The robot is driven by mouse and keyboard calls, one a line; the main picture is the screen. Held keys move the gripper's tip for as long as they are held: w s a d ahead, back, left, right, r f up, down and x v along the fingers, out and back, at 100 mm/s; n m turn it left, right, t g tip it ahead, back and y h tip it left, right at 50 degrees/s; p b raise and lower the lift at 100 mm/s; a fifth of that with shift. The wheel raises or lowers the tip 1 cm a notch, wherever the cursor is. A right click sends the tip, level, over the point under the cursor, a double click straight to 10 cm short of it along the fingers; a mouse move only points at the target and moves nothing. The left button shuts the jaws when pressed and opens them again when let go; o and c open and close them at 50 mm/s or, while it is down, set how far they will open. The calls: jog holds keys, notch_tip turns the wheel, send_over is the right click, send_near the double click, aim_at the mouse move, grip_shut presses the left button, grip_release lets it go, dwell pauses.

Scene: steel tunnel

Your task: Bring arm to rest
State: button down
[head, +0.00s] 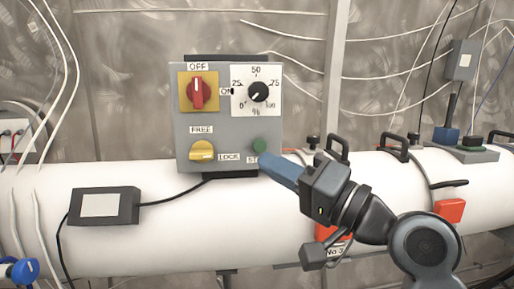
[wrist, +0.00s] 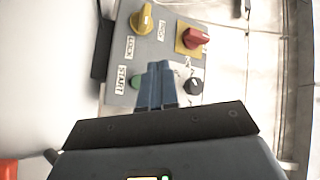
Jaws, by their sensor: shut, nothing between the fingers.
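My gripper (head: 262,160) is shut, with its blue fingers together and nothing between them. In the head view it reaches from the right to the lower right corner of the grey control box (head: 221,125), its tips by the green START button (head: 259,145). In the wrist view the fingertips (wrist: 156,66) overlap the box, beside the green button (wrist: 136,82). I cannot tell whether they touch it. The red switch (head: 198,94) has its handle upright, near OFF. The yellow knob (head: 202,151) lies sideways between FREE and LOCK. The black dial (head: 258,92) is on a white scale.
The box is mounted on a thick white pipe (head: 150,235). A small grey device (head: 105,206) is on the pipe at left, cabled to the box. Black handles (head: 394,146) and a red block (head: 450,210) are at right. A blue valve knob (head: 24,271) is at lower left.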

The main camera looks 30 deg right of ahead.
jog(key=s+d+f+g+h, duration=0.1)
jog(key=s+f+h, duration=0.3)
jog(key=s+f, duration=0.5)
jog(key=s+d+f+g+h, duration=0.1)
jog(key=s+f+h, duration=0.35)
jog(key=f, duration=0.95)
jog(key=s+a+f+n+g, duration=0.1)
jog(key=s+n, duration=0.2)
jog(key=s, duration=0.9)
jog(key=s+a+f+n, duration=0.1)
jog(key=s+f+n, duration=0.1)
jog(key=s, duration=0.9)
jog(key=shift+s+n+g, duration=0.4)
jog(key=shift+n, duration=0.3)
jog(key=shift+d+f+h, duration=0.1)
jog(key=shift+h, duration=0.15)
